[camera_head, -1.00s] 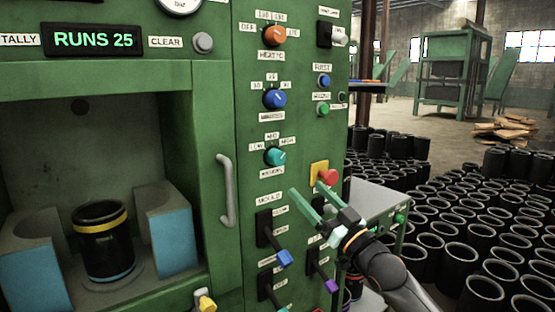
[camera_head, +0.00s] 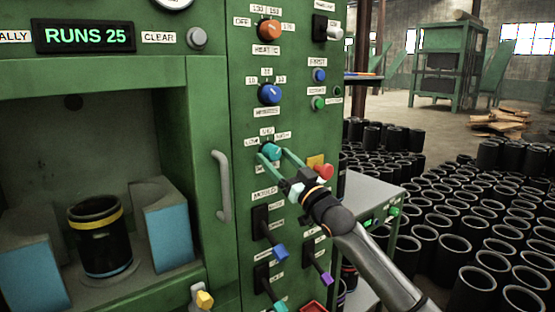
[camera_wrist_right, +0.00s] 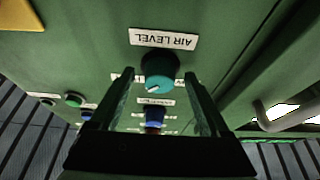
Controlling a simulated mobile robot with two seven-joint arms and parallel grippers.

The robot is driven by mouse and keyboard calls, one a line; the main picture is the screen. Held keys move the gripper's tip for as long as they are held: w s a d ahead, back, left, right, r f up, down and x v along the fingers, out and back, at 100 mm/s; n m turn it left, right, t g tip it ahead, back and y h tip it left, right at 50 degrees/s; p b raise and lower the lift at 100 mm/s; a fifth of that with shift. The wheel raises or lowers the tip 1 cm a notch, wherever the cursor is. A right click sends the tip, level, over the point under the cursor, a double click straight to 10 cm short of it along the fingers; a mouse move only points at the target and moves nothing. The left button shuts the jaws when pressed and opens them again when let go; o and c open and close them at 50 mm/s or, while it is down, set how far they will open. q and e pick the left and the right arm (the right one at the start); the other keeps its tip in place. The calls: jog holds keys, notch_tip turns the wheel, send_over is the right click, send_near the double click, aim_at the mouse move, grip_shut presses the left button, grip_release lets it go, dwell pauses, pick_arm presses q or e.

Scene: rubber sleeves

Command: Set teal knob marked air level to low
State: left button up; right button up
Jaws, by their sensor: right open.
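The teal knob (camera_head: 272,151) sits on the green panel under LOW, MID and HIGH labels. In the right wrist view the teal knob (camera_wrist_right: 160,72) is upside down beside its AIR LEVEL label (camera_wrist_right: 163,39). Its white pointer mark slants to the lower left there, away from the LOW side; the exact setting is hard to tell. My right gripper (camera_head: 273,154) is open, its green fingers reaching up to either side of the knob. In the right wrist view the right gripper (camera_wrist_right: 160,76) shows gaps between both fingers and the knob. My left gripper is not in view.
An orange knob (camera_head: 269,29) and a blue knob (camera_head: 269,94) are above the teal one. A red button (camera_head: 323,172) is close on the right. Levers with a blue handle (camera_head: 280,252) are below. A grey door handle (camera_head: 221,187) is to the left.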

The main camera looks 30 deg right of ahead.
grip_shut()
dwell(0.8)
